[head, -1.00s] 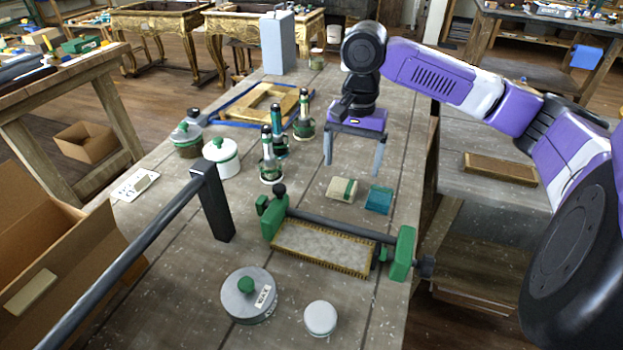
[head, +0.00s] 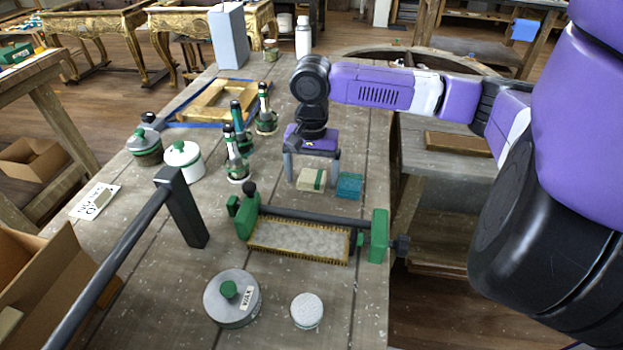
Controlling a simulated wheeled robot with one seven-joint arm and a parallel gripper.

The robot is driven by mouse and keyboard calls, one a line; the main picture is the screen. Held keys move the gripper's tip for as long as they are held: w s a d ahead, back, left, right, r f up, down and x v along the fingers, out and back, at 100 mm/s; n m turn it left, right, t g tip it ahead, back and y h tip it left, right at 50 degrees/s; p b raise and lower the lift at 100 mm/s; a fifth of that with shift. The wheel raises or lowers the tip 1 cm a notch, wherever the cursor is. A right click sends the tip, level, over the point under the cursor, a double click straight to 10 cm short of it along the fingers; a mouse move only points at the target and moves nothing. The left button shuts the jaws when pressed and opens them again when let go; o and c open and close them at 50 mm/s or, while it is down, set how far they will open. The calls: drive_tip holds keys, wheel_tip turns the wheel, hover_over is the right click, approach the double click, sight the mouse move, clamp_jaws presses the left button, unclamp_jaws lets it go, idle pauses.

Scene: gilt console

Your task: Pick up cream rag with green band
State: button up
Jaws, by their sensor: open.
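The cream rag with a green band (head: 310,179) lies folded on the wooden bench, just left of a teal folded cloth (head: 349,186). My gripper (head: 312,184) points down over the rag. Its two grey fingers are spread, one at the rag's left and one at its right, near the gap beside the teal cloth. The fingers look low, near the bench top, but I cannot tell whether they touch the rag.
A green-ended clamp frame with a bristled pad (head: 300,239) lies in front of the rag. Several green-labelled bottles (head: 236,150) stand to the left. A grey lidded tin (head: 232,298) and a small white-lidded jar (head: 307,311) are at the front. A dark bar (head: 181,208) rises at left.

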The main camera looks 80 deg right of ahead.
sight(312, 176)
drive_tip(key=shift+c, duration=0.5)
drive_tip(key=c, duration=1.5)
drive_tip(key=shift+o, duration=0.2)
drive_tip(key=shift+r, duration=0.1)
wheel_tip(312, 176, up, 20)
drive_tip(key=shift+s, duration=0.1)
